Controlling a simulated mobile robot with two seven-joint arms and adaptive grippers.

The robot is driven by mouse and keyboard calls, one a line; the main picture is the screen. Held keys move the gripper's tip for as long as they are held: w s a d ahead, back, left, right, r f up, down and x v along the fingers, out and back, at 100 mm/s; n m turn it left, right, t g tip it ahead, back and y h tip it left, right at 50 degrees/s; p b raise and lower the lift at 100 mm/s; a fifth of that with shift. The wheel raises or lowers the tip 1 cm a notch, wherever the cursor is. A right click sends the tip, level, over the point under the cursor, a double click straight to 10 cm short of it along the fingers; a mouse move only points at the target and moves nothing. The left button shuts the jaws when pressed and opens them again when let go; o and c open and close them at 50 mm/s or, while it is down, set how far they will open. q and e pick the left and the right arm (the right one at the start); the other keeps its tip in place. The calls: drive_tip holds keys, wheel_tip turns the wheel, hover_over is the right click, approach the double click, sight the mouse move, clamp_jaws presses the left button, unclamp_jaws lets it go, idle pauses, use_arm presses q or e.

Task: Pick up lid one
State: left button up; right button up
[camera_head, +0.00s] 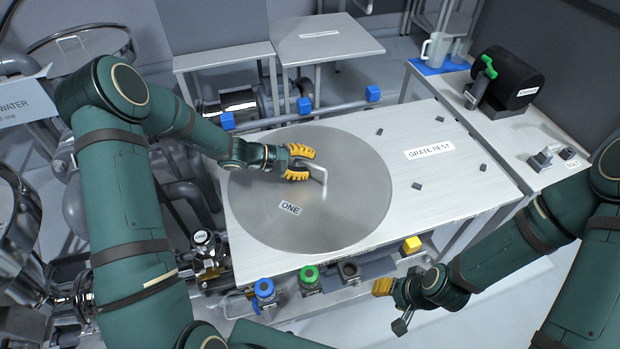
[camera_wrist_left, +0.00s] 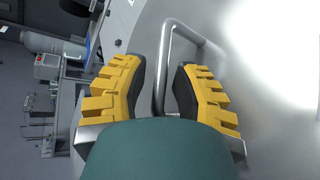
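Lid one is a large round grey metal disc (camera_head: 345,205) labelled "ONE", lying on the left part of the metal table in the head view; it also fills the right side of the left wrist view (camera_wrist_left: 265,60). Its bent-bar handle (camera_head: 322,172) stands up near the middle. My left gripper (camera_head: 308,163) has yellow fingers and is at the handle. In the left wrist view the fingers (camera_wrist_left: 158,90) are spread apart, with one bar of the handle (camera_wrist_left: 163,65) between them and a gap on each side. My right gripper (camera_head: 385,290) is low at the table's front right, away from the lid.
The table's right part, labelled "GRATE REST" (camera_head: 430,151), is bare apart from several small dark blocks. A side bench holds a black drum (camera_head: 508,78) with a green handle and a pitcher (camera_head: 436,50).

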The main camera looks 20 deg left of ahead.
use_arm(q)
clamp_jaws()
drive_tip(key=shift+r, duration=0.1)
